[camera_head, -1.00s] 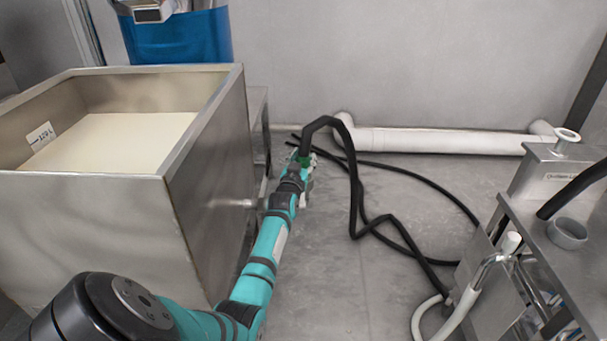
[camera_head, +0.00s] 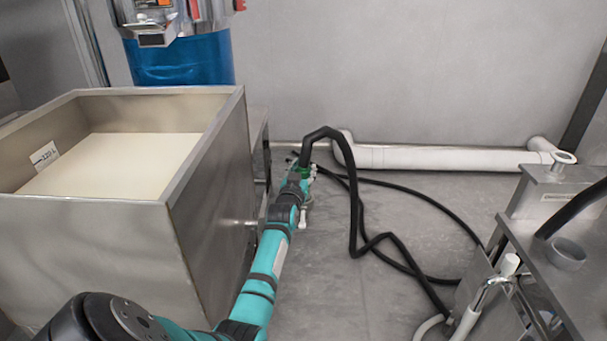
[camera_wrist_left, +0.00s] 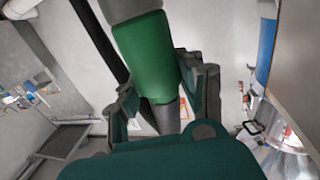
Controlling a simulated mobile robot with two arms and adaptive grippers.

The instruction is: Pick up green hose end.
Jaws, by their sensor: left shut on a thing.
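The green hose end (camera_wrist_left: 147,55) is a green collar on a dark hose, large in the left wrist view. It sits between the two fingers of my left gripper (camera_wrist_left: 160,100), which is shut on it. In the head view the left arm reaches out over the floor to the right of the steel tank, and the left gripper (camera_head: 304,172) is at its far end. A black hose (camera_head: 357,200) arches up from the gripper and runs down to the floor on the right. The green part is small and partly hidden there. My right gripper does not show.
A steel tank (camera_head: 205,215) with pale contents stands close on the left of the arm. A white pipe (camera_head: 440,158) runs along the wall. A steel machine (camera_head: 560,195) with a grey cup (camera_head: 566,254) stands on the right. Floor between is clear apart from hoses.

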